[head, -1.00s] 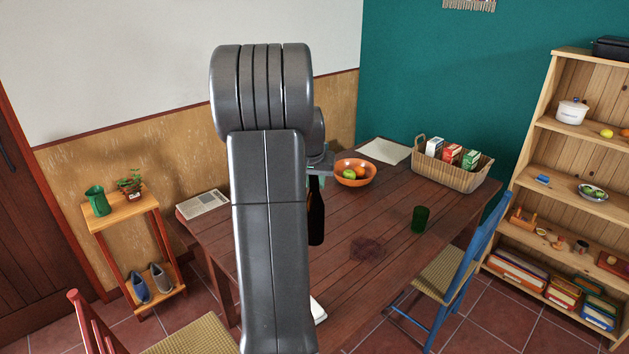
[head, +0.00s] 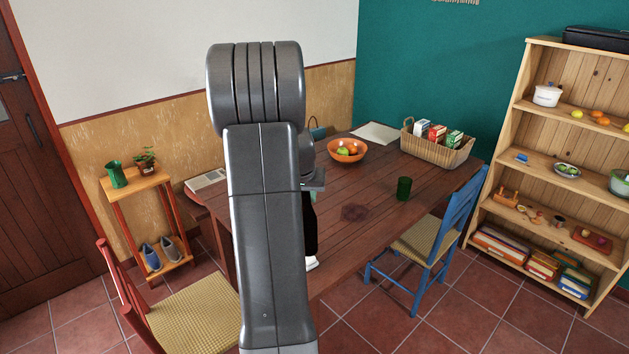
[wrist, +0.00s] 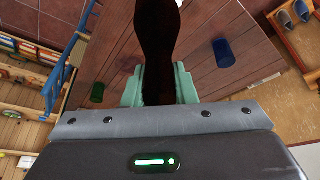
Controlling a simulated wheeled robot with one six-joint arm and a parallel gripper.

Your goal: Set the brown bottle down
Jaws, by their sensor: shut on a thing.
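The brown bottle (wrist: 158,50) looks very dark and is held between the pale green fingers of my gripper (wrist: 160,85) in the wrist view. In the head view my gripper (head: 312,192) is partly hidden behind my arm. The bottle (head: 311,232) hangs below it, roughly upright, over the near part of the wooden table (head: 385,190). My gripper is shut on the bottle. I cannot tell whether the bottle's base touches the table.
On the table stand a green cup (head: 404,188), an orange fruit bowl (head: 346,150) and a basket of cartons (head: 440,150). The wrist view shows a blue cup (wrist: 221,53). A blue chair (head: 440,235) and a red chair (head: 185,310) stand nearby. The table's middle is clear.

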